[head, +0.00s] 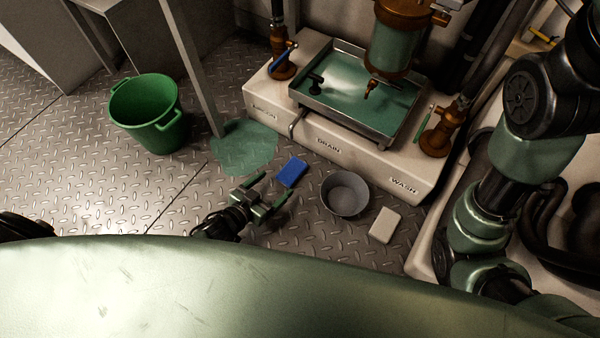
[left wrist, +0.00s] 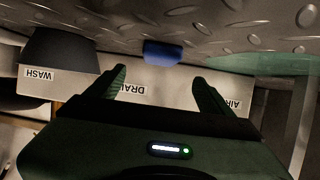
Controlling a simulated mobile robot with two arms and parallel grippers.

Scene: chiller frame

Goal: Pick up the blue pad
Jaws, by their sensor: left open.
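The blue pad (head: 292,172) lies on the metal tread-plate floor, between the green puddle and the grey bowl. My left gripper (head: 268,189) is low over the floor just in front of the pad, its two green fingers open and pointing toward it. In the left wrist view, which is upside down, the pad (left wrist: 162,52) shows beyond and between the open fingertips (left wrist: 158,76), with a gap to them. Nothing is between the fingers. My right arm shows at the right of the head view, but its gripper is out of view.
A grey bowl (head: 345,194) and a pale block (head: 384,225) stand right of the pad. A green puddle (head: 245,147) and green bucket (head: 149,113) are to the left, near a metal post (head: 194,66). The pale plinth (head: 338,150) with a tray (head: 352,123) stands behind.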

